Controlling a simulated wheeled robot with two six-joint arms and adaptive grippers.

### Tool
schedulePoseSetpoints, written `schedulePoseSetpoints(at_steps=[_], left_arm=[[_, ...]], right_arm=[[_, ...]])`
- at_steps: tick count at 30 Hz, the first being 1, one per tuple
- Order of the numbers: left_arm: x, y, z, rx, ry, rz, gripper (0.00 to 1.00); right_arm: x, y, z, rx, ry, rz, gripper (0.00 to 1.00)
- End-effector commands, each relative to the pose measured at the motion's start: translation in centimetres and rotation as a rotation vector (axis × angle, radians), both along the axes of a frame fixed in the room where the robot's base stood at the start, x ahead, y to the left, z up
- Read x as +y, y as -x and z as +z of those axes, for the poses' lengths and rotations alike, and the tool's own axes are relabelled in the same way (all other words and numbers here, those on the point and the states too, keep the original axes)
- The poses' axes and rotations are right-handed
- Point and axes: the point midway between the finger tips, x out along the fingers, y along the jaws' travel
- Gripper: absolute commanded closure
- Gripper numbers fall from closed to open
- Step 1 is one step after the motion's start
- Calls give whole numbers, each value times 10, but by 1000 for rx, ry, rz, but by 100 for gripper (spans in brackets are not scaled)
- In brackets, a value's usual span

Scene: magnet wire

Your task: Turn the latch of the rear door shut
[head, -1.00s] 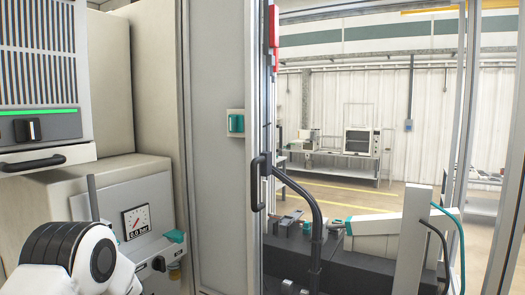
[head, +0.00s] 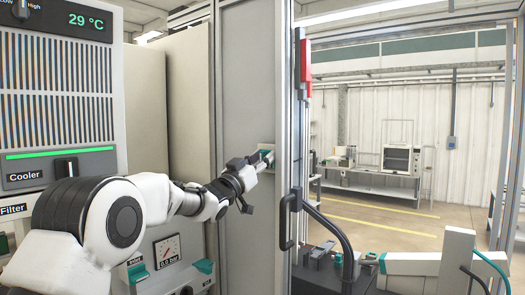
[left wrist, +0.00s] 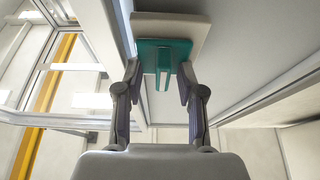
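The latch is a teal turn piece with a narrow tab on a beige plate, fixed to a tall grey panel (head: 243,85). In the left wrist view the teal latch (left wrist: 155,54) is between my finger ends, its tab pointing towards my palm. My left gripper (left wrist: 160,80) is open, with one finger on each side of the tab; gaps show beside the tab. In the head view my left gripper (head: 262,160) is at the beige plate (head: 266,148) and hides most of the latch. My right gripper is out of view.
A cooler cabinet (head: 60,95) and a gauge panel (head: 166,250) stand at the left. Beyond the opening lies a machine with a thick black hose (head: 335,228).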

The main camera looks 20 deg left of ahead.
Motion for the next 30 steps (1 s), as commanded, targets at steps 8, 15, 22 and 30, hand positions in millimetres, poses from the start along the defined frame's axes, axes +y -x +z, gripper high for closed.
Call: schedulePoseSetpoints(at_steps=[8, 15, 22, 30], left_arm=[[0, -2, 0, 0, 0, 1, 72], [0, -2, 0, 1, 0, 1, 100], [-1, -2, 0, -5, -16, 0, 100], [-1, -2, 0, -43, -115, 1, 100]], right_arm=[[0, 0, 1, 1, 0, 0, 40], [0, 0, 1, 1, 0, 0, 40], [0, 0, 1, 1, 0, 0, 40], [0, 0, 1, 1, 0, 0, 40]])
